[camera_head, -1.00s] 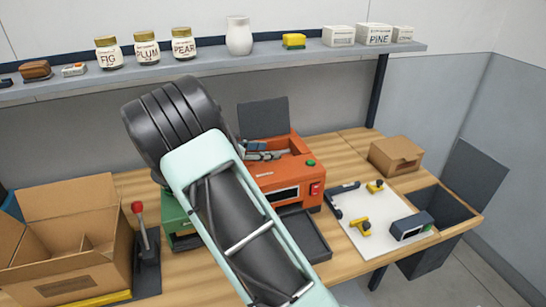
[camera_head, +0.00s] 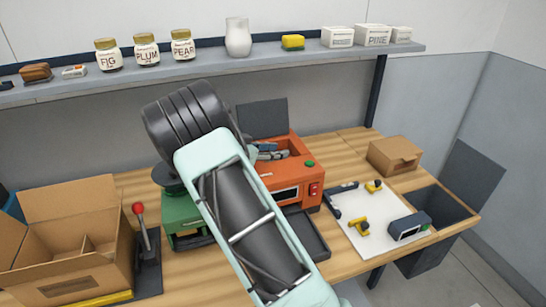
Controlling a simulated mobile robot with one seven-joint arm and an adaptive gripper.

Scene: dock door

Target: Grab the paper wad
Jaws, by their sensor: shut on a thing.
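My arm crosses the middle of the view and hides much of the bench behind it. My gripper (camera_head: 268,152) shows only in part, past the arm, at the open top of the orange machine (camera_head: 304,176). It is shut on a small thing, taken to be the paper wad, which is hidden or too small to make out. The orange machine has a green button, a red switch and a dark tray (camera_head: 304,236) in front.
A green device (camera_head: 180,212) stands left of my arm, beside a red-knobbed lever (camera_head: 145,235) and an open cardboard box (camera_head: 75,245). A white board (camera_head: 372,222) with small tools lies right, near a small carton (camera_head: 395,155) and a dark bin (camera_head: 440,207). A shelf (camera_head: 210,67) runs above.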

